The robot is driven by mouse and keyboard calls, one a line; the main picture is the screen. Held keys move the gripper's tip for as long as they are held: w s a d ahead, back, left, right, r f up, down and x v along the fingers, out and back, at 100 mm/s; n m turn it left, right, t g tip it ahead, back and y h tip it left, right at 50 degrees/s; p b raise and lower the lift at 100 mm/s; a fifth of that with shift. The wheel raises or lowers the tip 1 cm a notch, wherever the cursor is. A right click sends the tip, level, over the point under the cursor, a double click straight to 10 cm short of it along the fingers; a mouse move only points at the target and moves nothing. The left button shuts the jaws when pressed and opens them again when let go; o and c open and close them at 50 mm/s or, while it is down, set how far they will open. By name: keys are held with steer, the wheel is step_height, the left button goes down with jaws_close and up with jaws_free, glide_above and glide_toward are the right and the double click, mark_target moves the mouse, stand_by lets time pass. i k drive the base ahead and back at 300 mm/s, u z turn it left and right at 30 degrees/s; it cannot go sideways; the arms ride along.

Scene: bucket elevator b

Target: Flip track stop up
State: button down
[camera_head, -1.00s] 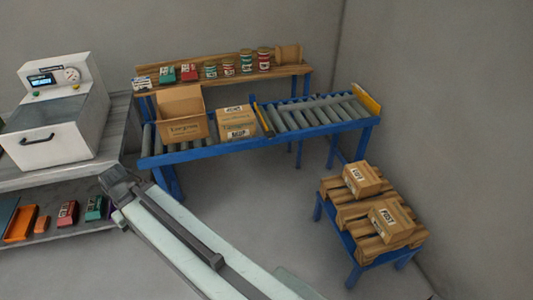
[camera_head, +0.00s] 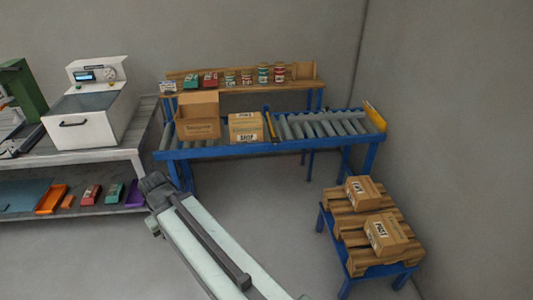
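The blue roller track (camera_head: 225,150) stands against the back wall. A narrow dark and yellow bar (camera_head: 269,124) sits across it, just right of a closed carton (camera_head: 246,128). This bar looks like the track stop, but whether it is raised or lying flat is too small to tell. A yellow plate (camera_head: 375,116) stands at the track's right end. My gripper (camera_head: 152,184) is at the end of my pale arm, at lower left in front of the track. It appears well apart from the bar, and its fingers are not clear.
An open carton (camera_head: 198,130) sits on the track's left part. A wooden shelf (camera_head: 240,86) behind holds cans and small boxes. A grey bench (camera_head: 120,152) with a white machine (camera_head: 92,115) is at left. Cartons rest on a pallet stand (camera_head: 350,222) at right. Floor between is clear.

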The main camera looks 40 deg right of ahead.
mark_target(274, 140)
steer(key=z, duration=0.15)
steer(key=i, duration=0.95)
steer(key=u, duration=0.1)
